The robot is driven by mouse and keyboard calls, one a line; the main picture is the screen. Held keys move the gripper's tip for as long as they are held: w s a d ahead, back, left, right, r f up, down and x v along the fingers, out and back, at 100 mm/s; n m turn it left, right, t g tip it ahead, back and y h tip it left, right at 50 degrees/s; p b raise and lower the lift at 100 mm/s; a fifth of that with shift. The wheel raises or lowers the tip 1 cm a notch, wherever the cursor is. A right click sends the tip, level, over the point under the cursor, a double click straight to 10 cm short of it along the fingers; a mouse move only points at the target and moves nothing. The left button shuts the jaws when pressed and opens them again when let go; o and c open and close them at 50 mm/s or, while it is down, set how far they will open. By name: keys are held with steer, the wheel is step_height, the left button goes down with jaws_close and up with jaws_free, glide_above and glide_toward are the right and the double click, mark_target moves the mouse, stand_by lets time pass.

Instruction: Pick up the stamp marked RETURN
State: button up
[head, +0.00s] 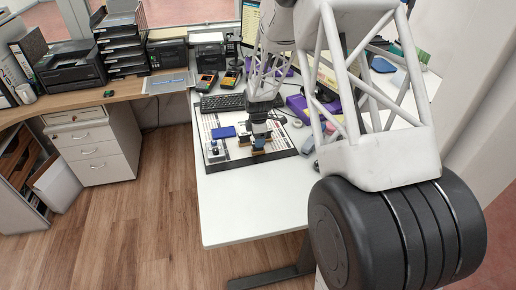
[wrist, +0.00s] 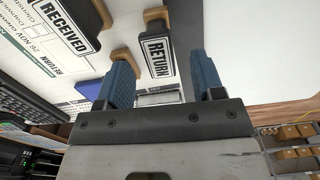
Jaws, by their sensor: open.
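The stamp marked RETURN (wrist: 158,57) shows in the wrist view, with a black labelled block and a wooden part at its upper end. It lies in the gap between the two blue fingers of my gripper (wrist: 160,63), which is open. Nothing is clamped; I cannot tell how far the fingertips are from the stamp. A second stamp marked RECEIVED (wrist: 67,24) is to the left of it. In the head view my gripper (head: 262,124) is low over the stamps on the mat, and their labels are too small to read.
The printed mat (head: 222,160) lies on the white counter (head: 245,205). A blue pad (head: 223,132) and a small grey-blue item (head: 213,149) are left of my gripper. A keyboard (head: 222,102) is behind. The counter's front part is clear.

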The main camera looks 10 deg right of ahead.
mark_target(258, 150)
steer(key=shift+f, duration=0.15)
steer(key=shift+f, duration=2.45)
steer(key=shift+c, duration=0.2)
steer(key=c, duration=1)
steer(key=shift+o, duration=0.2)
steer(key=shift+r, duration=0.2)
steer(key=shift+r, duration=0.9)
steer(key=shift+s+r, duration=0.35)
steer(key=shift+r, duration=0.4)
steer(key=s, duration=0.5)
steer(key=s+r, duration=0.1)
steer(key=s, duration=0.9)
steer(key=shift+s+a+r, duration=0.15)
